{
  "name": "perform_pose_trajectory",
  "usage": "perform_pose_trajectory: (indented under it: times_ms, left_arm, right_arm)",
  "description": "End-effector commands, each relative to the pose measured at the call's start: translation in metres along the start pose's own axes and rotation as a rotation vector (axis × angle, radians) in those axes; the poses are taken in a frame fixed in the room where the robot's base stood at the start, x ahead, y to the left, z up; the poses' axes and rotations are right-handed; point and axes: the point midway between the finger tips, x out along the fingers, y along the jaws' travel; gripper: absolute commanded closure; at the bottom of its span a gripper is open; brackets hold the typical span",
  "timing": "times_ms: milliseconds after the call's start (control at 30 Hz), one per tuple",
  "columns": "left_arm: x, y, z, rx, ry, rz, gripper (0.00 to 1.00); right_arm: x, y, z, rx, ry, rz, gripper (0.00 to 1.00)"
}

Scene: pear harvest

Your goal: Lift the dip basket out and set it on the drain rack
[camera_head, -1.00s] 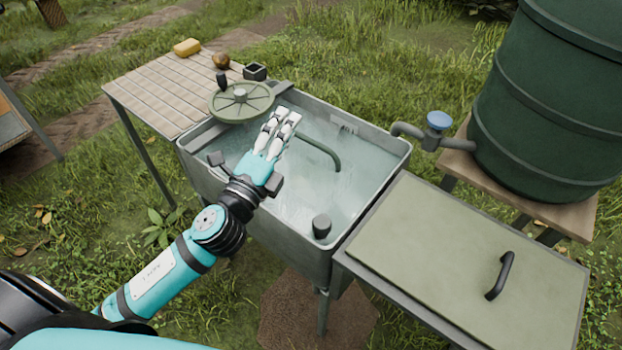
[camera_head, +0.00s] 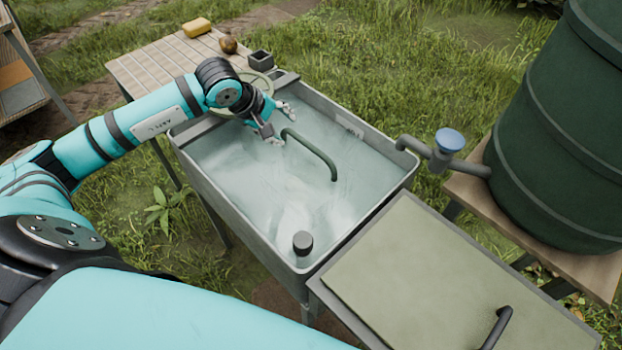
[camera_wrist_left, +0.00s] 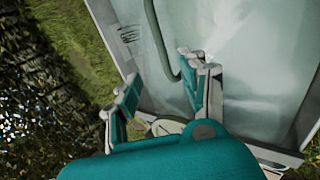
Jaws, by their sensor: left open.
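The dip basket's dark green arched handle (camera_head: 310,152) stands out of the cloudy water in the wash tank. The basket's body cannot be made out under the water. In the left wrist view the handle (camera_wrist_left: 157,40) runs down between the open fingers (camera_wrist_left: 166,78), closer to the right one; contact cannot be told. The slatted drain rack (camera_head: 140,65) stands at the tank's left, partly behind my arm. My right gripper is out of view.
A round green disc (camera_head: 258,84) is mostly hidden behind my left wrist. A dark cylinder (camera_head: 302,243) is in the tank's near corner. A tap (camera_head: 449,141) joins a green barrel (camera_head: 560,130). A lidded table (camera_head: 430,275) adjoins the tank.

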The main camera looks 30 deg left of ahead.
Motion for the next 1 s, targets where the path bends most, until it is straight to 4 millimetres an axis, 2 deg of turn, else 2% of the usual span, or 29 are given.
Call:
perform_pose_trajectory:
  times_ms: [33,100,200,267,400,500,600,833,1000]
  left_arm:
    - [0.016,-0.001,0.002,-0.003,-0.005,0.002,0.57]
    - [0.032,-0.001,0.002,-0.004,-0.004,0.003,0.57]
    - [0.054,-0.001,0.002,-0.004,-0.005,0.003,0.57]
    - [0.066,-0.001,0.002,-0.005,-0.006,0.004,0.57]
    - [0.084,0.000,0.001,-0.004,-0.004,0.004,0.57]
    - [0.089,0.000,0.002,-0.003,-0.005,0.004,0.57]
    - [0.096,-0.001,0.002,-0.003,-0.005,0.003,0.57]
    - [0.131,-0.004,0.001,-0.005,-0.006,0.004,0.57]
    - [0.142,-0.002,0.001,-0.002,-0.004,0.005,0.57]
  right_arm:
    - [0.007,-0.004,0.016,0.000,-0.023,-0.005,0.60]
    - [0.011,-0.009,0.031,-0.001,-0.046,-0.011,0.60]
    - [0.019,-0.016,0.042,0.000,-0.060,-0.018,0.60]
    - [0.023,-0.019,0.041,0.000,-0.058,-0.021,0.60]
    - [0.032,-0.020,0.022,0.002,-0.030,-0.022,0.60]
    - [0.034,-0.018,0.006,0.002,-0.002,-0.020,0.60]
    - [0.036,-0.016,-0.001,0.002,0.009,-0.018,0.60]
    - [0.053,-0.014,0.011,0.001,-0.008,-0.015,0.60]
    - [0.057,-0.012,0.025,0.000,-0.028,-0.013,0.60]
